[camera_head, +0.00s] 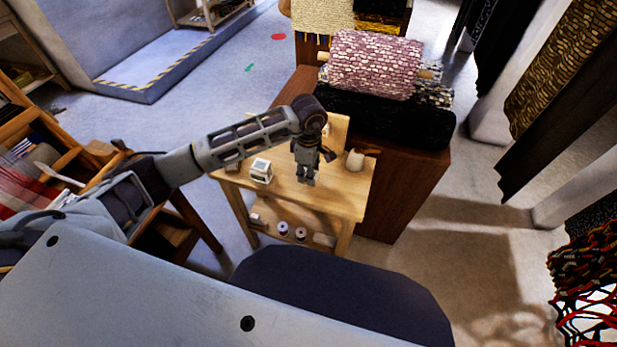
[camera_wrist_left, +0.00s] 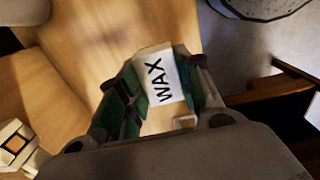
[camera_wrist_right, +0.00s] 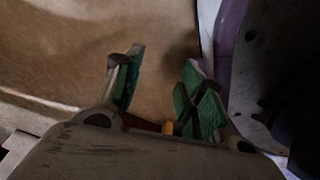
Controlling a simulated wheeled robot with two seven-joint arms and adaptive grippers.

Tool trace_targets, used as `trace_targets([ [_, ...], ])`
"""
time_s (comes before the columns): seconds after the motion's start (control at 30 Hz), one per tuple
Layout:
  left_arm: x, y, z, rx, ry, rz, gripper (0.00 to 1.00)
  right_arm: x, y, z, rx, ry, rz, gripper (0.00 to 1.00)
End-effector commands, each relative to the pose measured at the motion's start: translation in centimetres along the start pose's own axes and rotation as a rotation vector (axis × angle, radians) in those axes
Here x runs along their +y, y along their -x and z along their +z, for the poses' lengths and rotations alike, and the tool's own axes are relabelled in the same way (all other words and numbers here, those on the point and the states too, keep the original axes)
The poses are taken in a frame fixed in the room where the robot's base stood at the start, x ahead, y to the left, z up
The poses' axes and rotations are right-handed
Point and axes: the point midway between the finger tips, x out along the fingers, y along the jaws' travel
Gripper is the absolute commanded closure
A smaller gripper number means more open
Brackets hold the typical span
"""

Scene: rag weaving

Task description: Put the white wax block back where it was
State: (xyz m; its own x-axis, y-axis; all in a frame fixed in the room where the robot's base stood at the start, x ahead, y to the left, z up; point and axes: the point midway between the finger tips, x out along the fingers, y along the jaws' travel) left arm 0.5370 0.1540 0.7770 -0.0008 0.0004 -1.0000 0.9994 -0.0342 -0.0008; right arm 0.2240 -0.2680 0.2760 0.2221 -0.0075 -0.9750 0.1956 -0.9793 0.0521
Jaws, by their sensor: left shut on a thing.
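The white wax block (camera_wrist_left: 163,77), with "WAX" printed on it in black, is between the green-padded fingers of my left gripper (camera_wrist_left: 158,85) in the left wrist view. The gripper is shut on it. In the head view my left gripper (camera_head: 306,180) points down over the small wooden table (camera_head: 330,200); the block cannot be made out there. I cannot tell whether the block touches the tabletop. My right gripper (camera_wrist_right: 162,82) is open and empty in the right wrist view, its fingers apart above a brown surface; it is out of the head view.
A small white box (camera_head: 261,170) stands on the table left of the gripper. A pale jug (camera_head: 355,160) stands to the right. Spools (camera_head: 283,228) sit on the lower shelf. A dark wooden cabinet (camera_head: 415,190) with rolled textiles borders the table at the right.

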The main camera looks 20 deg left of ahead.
Motion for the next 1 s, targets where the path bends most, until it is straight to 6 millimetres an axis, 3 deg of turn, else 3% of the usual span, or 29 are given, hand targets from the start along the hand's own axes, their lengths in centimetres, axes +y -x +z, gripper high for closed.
trace_targets([
  [0.3, 0.0, -2.8, 0.1, -0.001, 0.000, 0.000, 0.92, -0.1, 0.0, 0.2, -0.003, -0.001, -0.001, 0.60],
  [0.87, 0.0, -3.2, 0.0, 0.000, 0.000, 0.000, 0.92, -0.2, 0.0, -0.4, -0.001, -0.001, -0.003, 0.60],
  [0.9, 0.0, -3.2, 0.0, 0.000, 0.000, 0.000, 0.62, -0.3, 0.1, -0.6, 0.002, -0.002, -0.003, 0.60],
  [1.0, 0.0, -3.1, 0.0, 0.000, 0.000, 0.000, 0.49, -0.4, 0.2, -1.0, 0.007, -0.003, -0.004, 0.60],
])
